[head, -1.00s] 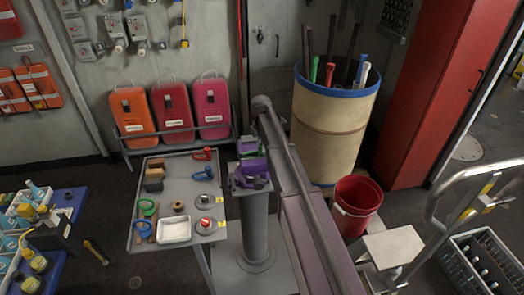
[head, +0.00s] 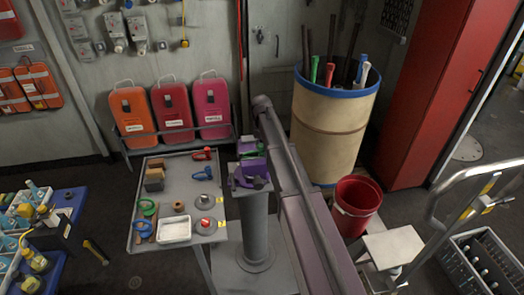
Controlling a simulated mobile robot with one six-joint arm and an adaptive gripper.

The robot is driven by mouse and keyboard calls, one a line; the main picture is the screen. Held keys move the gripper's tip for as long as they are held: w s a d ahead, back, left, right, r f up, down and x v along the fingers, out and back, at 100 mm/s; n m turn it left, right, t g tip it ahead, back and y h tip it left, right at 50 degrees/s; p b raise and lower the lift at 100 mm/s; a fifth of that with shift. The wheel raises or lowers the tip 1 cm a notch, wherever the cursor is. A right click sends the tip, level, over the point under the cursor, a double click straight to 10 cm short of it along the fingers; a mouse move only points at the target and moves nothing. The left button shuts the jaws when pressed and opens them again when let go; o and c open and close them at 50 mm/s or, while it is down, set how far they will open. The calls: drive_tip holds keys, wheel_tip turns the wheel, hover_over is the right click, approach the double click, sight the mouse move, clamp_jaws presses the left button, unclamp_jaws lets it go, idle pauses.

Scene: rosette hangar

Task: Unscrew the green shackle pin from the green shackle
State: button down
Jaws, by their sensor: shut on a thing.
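A purple vise (head: 250,178) stands on top of a grey pedestal (head: 256,225) in the middle of the head view. Green parts (head: 250,147), seemingly of the green shackle and its pin, show small at the vise's far side; I cannot tell pin from shackle body. My arm comes up from the bottom and bends down toward the vise. My gripper (head: 248,139) is small and partly hidden there, shut at the green parts. Another green shackle-like piece (head: 147,207) lies on the grey table at the left.
The grey table (head: 180,192) left of the pedestal holds red and blue shackles, wooden blocks, discs and a white tray (head: 174,230). A red bucket (head: 356,203) and a tan drum (head: 334,125) stand at the right. Orange and red cases line the wall.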

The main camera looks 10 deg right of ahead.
sight(262, 145)
drive_tip(key=shift+n, duration=0.9)
drive_tip(key=shift+c, duration=1.5)
unclamp_jaws()
drive_tip(key=shift+r, duration=0.1)
drive_tip(key=shift+r+p, duration=1.95)
drive_tip(key=shift+p, duration=0.05)
